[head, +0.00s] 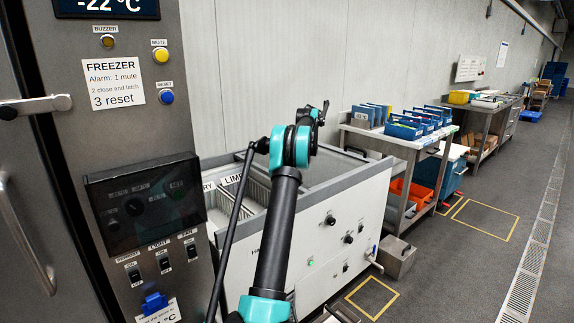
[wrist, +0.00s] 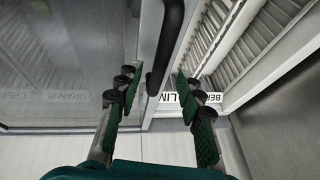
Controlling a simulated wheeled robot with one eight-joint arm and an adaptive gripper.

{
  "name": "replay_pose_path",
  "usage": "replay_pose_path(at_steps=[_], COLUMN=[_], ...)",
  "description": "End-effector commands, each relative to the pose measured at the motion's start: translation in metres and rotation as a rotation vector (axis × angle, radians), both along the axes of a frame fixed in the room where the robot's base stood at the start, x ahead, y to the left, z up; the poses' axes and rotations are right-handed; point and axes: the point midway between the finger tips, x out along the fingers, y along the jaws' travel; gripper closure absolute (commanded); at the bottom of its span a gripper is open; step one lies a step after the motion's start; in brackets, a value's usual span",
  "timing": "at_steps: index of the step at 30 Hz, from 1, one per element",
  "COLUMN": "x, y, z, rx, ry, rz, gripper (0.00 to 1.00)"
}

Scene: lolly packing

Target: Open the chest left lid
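The chest (head: 345,225) is a white cabinet with a grey rim. In the head view my arm covers part of it, and racks with labels show inside. In the wrist view a glass lid (wrist: 65,60) with a pale frame lies on the left, with faint labels seen through it; whether it is the left lid I cannot tell. A black bar handle (wrist: 170,40) stands along its frame edge. My gripper (wrist: 158,95) is open, fingers apart, with the handle's near end seen between them; contact is not clear. The fingers are not clearly seen in the head view.
A freezer panel (head: 110,60) with buttons and a dark screen stands close on the left. A bench (head: 400,140) with blue bins is beyond the chest on the right. A metal box (head: 396,257) sits on the floor by the chest. The floor aisle at right is clear.

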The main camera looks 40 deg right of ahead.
Motion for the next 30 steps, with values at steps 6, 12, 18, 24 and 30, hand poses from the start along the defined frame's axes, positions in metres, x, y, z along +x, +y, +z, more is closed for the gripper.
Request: replay_pose_path(at_steps=[6, 12, 18, 24, 30], x=[-0.018, -0.03, -0.036, -0.036, -0.036], y=[-0.009, -0.016, -0.018, -0.018, -0.018], z=[0.042, 0.072, 0.085, 0.087, 0.086], rx=[0.0, 0.0, 0.001, 0.001, 0.0], ry=[0.0, 0.0, 0.0, 0.0, 0.0], rz=[-0.001, -0.001, -0.001, 0.0, 0.0], gripper=[0.62, 0.62, 0.62, 0.62, 0.62])
